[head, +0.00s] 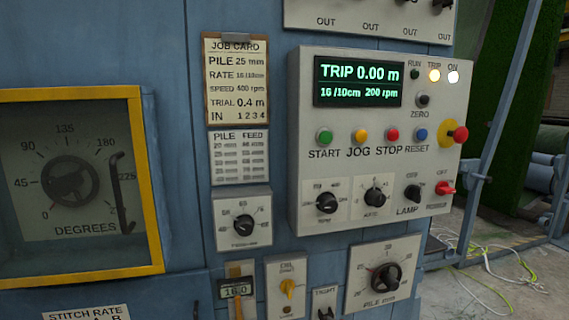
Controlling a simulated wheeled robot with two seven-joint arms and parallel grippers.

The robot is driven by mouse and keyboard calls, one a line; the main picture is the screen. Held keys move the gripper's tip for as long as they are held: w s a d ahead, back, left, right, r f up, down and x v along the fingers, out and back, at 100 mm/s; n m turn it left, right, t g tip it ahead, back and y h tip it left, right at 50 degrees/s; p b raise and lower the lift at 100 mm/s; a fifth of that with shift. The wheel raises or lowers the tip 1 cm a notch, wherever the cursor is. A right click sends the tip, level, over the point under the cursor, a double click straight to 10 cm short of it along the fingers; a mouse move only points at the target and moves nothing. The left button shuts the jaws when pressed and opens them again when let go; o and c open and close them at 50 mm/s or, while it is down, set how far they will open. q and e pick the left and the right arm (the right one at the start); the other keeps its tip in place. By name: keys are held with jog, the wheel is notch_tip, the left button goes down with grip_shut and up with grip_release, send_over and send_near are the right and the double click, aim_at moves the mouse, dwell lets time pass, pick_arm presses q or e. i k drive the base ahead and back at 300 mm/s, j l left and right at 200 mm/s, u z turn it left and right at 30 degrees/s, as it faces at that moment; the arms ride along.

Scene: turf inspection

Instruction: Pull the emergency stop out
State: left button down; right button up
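The emergency stop is a red mushroom button (460,134) on a yellow collar (447,128). It sits at the right edge of the light grey control panel (300,150) in the head view, right of the blue RESET button (421,134). The red head stands out to the right of its collar; I cannot tell from this view whether it is latched in or out. The display (357,82) reads TRIP 0.00 m, 16/10cm and 200 rpm. The TRIP lamp (434,75) and the ON lamp (453,77) are lit; the RUN lamp (414,74) is dark. Neither gripper is in view.
A red switch (445,188) and the black LAMP knob (412,192) sit below the stop. Green START (324,137), yellow JOG (360,135) and red STOP (392,135) buttons are to its left. A blue-grey frame post (497,130) stands to the right, with loose cables (490,275) on the floor.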

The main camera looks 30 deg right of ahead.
aim_at(461, 134)
jog(key=k+j+z, duration=0.1)
jog(key=z, duration=1.5)
